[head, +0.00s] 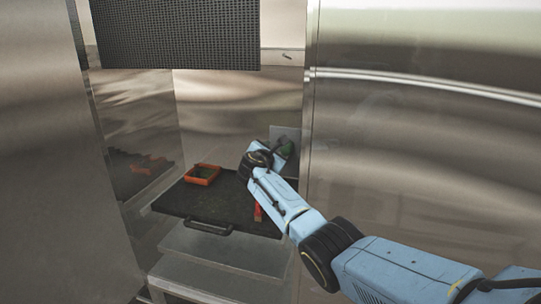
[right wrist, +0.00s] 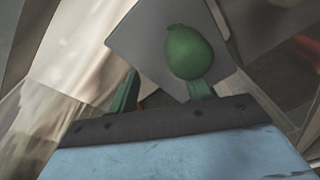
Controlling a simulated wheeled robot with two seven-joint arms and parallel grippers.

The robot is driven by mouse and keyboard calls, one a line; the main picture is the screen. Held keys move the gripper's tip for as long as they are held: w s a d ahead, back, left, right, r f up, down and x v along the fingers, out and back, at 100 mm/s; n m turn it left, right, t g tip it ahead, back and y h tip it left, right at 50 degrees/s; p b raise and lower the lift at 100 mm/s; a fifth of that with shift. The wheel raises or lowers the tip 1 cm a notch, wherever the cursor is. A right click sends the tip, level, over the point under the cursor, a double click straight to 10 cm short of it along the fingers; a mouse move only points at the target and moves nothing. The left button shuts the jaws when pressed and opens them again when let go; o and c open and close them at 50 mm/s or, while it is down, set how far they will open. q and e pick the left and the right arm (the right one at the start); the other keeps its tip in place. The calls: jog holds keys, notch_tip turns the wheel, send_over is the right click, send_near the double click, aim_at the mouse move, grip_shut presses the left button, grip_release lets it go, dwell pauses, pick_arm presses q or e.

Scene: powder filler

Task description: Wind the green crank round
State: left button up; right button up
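The green crank (right wrist: 190,52) shows in the right wrist view as a rounded green knob in front of a grey plate (right wrist: 143,38). In the head view only a small green part of the crank (head: 287,149) shows beside my right wrist. My right gripper (right wrist: 163,90) has its two green fingers apart, with nothing visible held between them. The knob lies ahead of the right-hand finger and overlaps its tip in the picture; I cannot tell whether they touch. My left gripper is not in view.
A black tray (head: 178,204) with a front handle sits below, left of my right arm. An orange-red open box (head: 202,174) stands on it. Steel walls close in on the left (head: 50,150) and right (head: 430,150). A dark perforated panel (head: 175,35) hangs above.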

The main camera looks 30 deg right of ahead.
jog(key=shift+m+t+h, duration=0.7)
jog(key=shift+m+h, duration=0.1)
jog(key=r, duration=0.5)
jog(key=w+d+r, duration=0.1)
jog(key=r, duration=1.1)
jog(key=shift+w+d+r, duration=0.15)
jog(key=shift+w, duration=0.2)
jog(key=shift+w+a+p, duration=0.2)
jog(key=shift+a+p, duration=0.15)
jog(key=shift+c, duration=0.4)
jog(key=shift+w+f, duration=0.15)
jog(key=shift+f, duration=0.1)
jog(key=shift+c, duration=0.4)
jog(key=shift+a+f, duration=0.4)
jog(key=shift+f, duration=0.05)
grip_shut()
jog(key=v, duration=0.7)
jog(key=shift+s+a+f, duration=0.25)
jog(key=shift+f, duration=0.05)
